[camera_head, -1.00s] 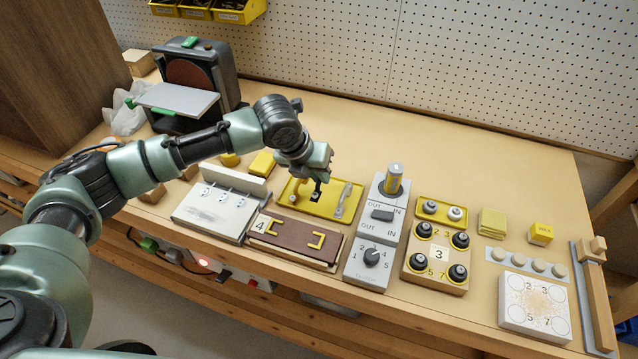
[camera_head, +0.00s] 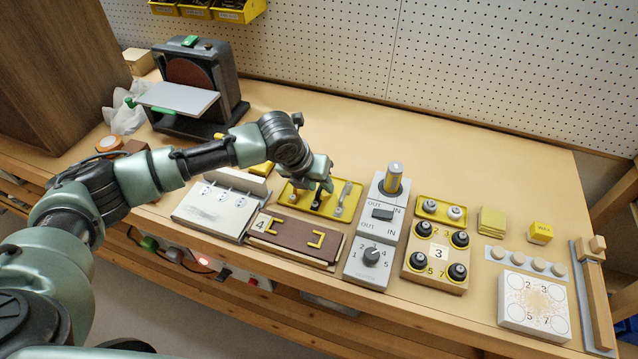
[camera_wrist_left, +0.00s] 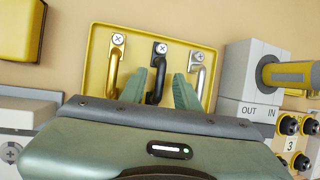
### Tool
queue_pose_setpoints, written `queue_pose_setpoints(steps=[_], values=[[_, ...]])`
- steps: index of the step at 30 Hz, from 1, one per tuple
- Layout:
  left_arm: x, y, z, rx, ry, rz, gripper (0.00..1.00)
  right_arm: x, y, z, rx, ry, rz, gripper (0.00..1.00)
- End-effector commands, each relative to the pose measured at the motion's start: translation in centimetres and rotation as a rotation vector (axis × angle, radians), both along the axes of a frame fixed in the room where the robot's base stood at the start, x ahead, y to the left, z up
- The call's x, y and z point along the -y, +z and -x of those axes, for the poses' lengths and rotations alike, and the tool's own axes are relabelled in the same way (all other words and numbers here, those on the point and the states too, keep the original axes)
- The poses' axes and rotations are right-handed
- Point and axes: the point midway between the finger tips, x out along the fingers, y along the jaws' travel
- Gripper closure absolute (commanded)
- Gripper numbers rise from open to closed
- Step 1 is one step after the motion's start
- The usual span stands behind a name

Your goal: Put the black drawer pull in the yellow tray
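The yellow tray (camera_head: 335,210) lies on the bench behind the brown board and also shows in the left wrist view (camera_wrist_left: 96,65). The black drawer pull (camera_wrist_left: 157,72) is in the tray's middle, between a brass pull (camera_wrist_left: 114,68) and a silver pull (camera_wrist_left: 197,72). My left gripper (camera_head: 319,187) is low over the tray. Its fingers (camera_wrist_left: 160,84) are apart, one on each side of the black pull, with gaps visible. The lower part of the black pull is partly hidden by the gripper. My right gripper is not in view.
The grey OUT/IN switch box (camera_head: 382,214) stands close to the tray's right. The bench behind the tray is clear.

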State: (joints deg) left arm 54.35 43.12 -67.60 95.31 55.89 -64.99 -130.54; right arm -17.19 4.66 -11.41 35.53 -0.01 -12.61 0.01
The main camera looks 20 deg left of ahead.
Motion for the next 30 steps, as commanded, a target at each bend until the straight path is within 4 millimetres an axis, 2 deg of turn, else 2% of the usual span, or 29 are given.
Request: queue_pose_setpoints(steps=[5, 12, 18, 23, 30], values=[[-0.4, 1.8, 0.5, 0.003, 0.0, 0.001, 0.68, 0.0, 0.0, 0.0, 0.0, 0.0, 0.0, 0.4], [-1.5, 6.5, 2.5, 0.004, 0.0, 0.0, 0.68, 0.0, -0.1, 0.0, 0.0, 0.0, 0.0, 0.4], [-2.2, 9.6, 3.8, 0.003, 0.002, 0.0, 0.68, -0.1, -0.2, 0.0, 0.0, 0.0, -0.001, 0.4], [-2.4, 10.8, 4.3, 0.002, 0.001, 0.0, 0.68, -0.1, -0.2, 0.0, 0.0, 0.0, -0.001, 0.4], [-2.5, 11.0, 4.5, 0.0, 0.001, 0.0, 0.68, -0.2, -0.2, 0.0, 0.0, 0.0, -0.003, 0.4]])
